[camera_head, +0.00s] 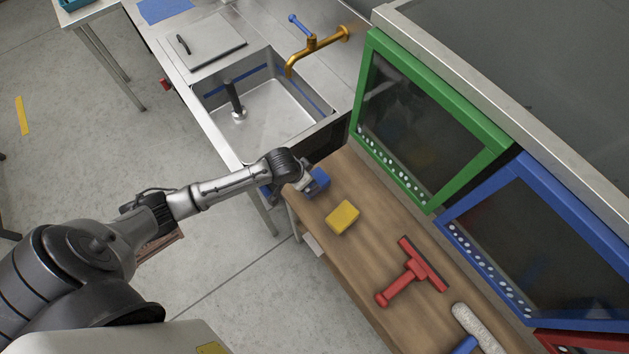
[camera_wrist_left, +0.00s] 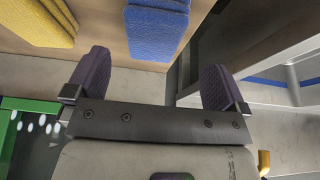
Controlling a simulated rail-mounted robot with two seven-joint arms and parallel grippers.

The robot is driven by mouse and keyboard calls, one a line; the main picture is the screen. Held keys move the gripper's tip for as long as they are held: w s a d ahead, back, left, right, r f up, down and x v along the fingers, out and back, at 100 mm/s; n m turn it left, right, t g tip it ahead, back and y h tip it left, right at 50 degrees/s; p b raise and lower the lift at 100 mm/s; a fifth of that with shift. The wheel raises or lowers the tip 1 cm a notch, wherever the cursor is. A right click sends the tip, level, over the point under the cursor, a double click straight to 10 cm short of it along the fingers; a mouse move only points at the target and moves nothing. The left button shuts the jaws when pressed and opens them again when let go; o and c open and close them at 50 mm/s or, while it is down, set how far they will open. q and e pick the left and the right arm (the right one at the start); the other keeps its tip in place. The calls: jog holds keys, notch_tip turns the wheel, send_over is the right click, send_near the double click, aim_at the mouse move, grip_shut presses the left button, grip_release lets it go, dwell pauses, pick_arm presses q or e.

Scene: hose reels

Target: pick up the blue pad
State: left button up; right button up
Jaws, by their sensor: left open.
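The blue pad (camera_head: 319,180) lies at the sink-side end of the wooden bench (camera_head: 385,255), partly hidden by my left gripper (camera_head: 303,183) in the head view. In the left wrist view the blue pad (camera_wrist_left: 157,32) is at the top, beyond the tips and roughly in line with the gap between them. My left gripper (camera_wrist_left: 155,75) is open, its two purple-grey fingers wide apart with nothing between them. I cannot tell the exact height of the fingers relative to the pad. My right gripper is not in view.
A yellow pad (camera_head: 342,218) lies beside the blue one. A red squeegee (camera_head: 413,272) and a white roller (camera_head: 477,328) are further along the bench. Green (camera_head: 430,120) and blue framed panels (camera_head: 545,240) stand along its back. A steel sink (camera_head: 270,120) adjoins the bench's end.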

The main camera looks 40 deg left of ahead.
aim_at(317, 179)
pick_arm(q)
jog(key=shift+x, duration=0.95)
jog(key=x, duration=0.2)
jog(key=d+x, duration=0.1)
jog(key=x, duration=0.1)
jog(key=shift+f+b, duration=0.2)
jog(key=shift+b, duration=0.2)
jog(key=shift+w+a+f, duration=0.1)
jog(key=shift+w+f, duration=0.05)
jog(key=shift+f, duration=0.25)
jog(key=shift+c, duration=0.2)
jog(key=c, duration=1)
jog(key=shift+r, duration=0.1)
jog(key=shift+r, duration=0.6)
notch_tip(317, 179, up, 3)
jog(key=shift+p, duration=0.3)
jog(key=w+d+r, duration=0.1)
jog(key=d+r, duration=0.1)
jog(key=d, duration=0.1)
jog(key=w+d+r, duration=0.2)
jog(key=d, duration=0.2)
jog(key=w+d+r, duration=0.2)
jog(key=d, duration=0.1)
jog(key=shift+w+d+r, duration=0.15)
jog(key=shift+d+r, duration=0.05)
jog(key=shift+r, duration=0.1)
